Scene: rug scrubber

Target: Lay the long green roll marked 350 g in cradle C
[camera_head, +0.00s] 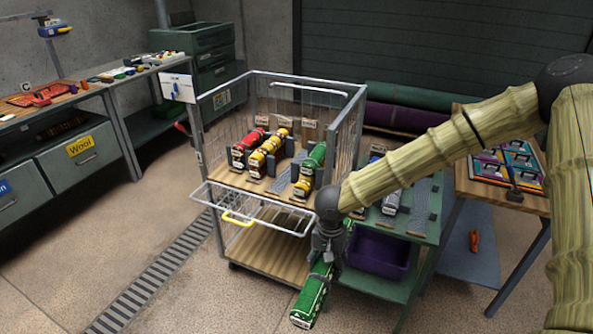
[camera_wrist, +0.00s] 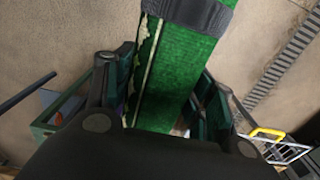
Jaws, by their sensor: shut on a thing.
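My gripper (camera_head: 326,258) is shut on a long green roll (camera_head: 313,295) and holds it in front of the cart, above the floor. The roll slants down toward the viewer and a pale label is at its near end; I cannot read its mark. In the wrist view the green roll (camera_wrist: 180,75) lies between the fingers, with a dark grey band around it. The wire-sided cart (camera_head: 222,170) carries several red, yellow and green rolls (camera_head: 268,153) on its wooden deck. Grey cradles (camera_head: 418,203) stand on the green table, partly behind my arm. I cannot tell which is cradle C.
The cart's front wire gate (camera_head: 250,208) with a yellow handle is folded down. A purple bin (camera_head: 378,257) sits under the green table. A wooden table (camera_head: 520,196) with colourful panels is at right. A workbench (camera_head: 90,87) is at left. Floor is open at front left.

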